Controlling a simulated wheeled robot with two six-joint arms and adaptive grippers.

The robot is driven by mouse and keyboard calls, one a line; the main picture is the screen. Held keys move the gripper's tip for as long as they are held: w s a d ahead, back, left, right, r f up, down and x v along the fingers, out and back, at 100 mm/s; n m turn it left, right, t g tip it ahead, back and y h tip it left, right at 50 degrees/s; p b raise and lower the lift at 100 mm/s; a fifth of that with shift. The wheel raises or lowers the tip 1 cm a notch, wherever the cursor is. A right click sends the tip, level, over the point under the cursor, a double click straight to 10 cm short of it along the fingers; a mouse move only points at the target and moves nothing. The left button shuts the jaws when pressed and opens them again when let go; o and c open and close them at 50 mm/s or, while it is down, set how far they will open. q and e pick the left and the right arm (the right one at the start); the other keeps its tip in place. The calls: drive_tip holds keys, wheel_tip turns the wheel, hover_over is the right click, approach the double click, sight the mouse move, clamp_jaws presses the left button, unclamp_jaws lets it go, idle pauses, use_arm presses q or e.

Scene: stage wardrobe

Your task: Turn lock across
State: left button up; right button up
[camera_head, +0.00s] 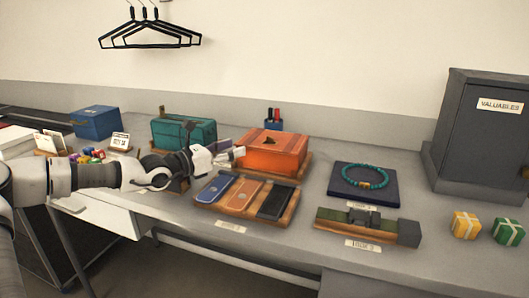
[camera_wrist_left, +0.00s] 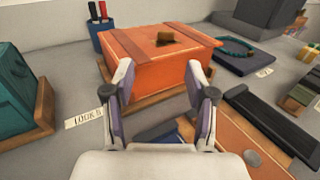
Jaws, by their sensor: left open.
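An orange box (camera_head: 272,152) with brown straps sits on a wooden tray; it also shows ahead in the left wrist view (camera_wrist_left: 165,65). A small dark brown and gold piece (camera_wrist_left: 167,39) stands on its top; it may be the lock, but I cannot tell which way it is turned. It shows dark in the head view (camera_head: 269,141). My left gripper (camera_head: 236,154) is open and empty, at the left front side of the orange box. In the wrist view its two fingers (camera_wrist_left: 159,80) frame the box's front face. My right gripper is not in view.
A teal case (camera_head: 184,131) stands left of the orange box. A wooden tray with blue, orange and black flat cases (camera_head: 240,196) lies in front. A necklace on a navy pad (camera_head: 362,184), a green strap (camera_head: 345,221) and a grey safe (camera_head: 482,130) are right.

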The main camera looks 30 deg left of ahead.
sight(269, 138)
use_arm(q)
drive_tip(key=x, duration=0.3)
drive_tip(key=b+x, duration=0.1)
drive_tip(key=x, duration=0.3)
drive_tip(key=d+b+x, duration=0.1)
drive_tip(key=x, duration=0.3)
drive_tip(key=shift+s, duration=0.1)
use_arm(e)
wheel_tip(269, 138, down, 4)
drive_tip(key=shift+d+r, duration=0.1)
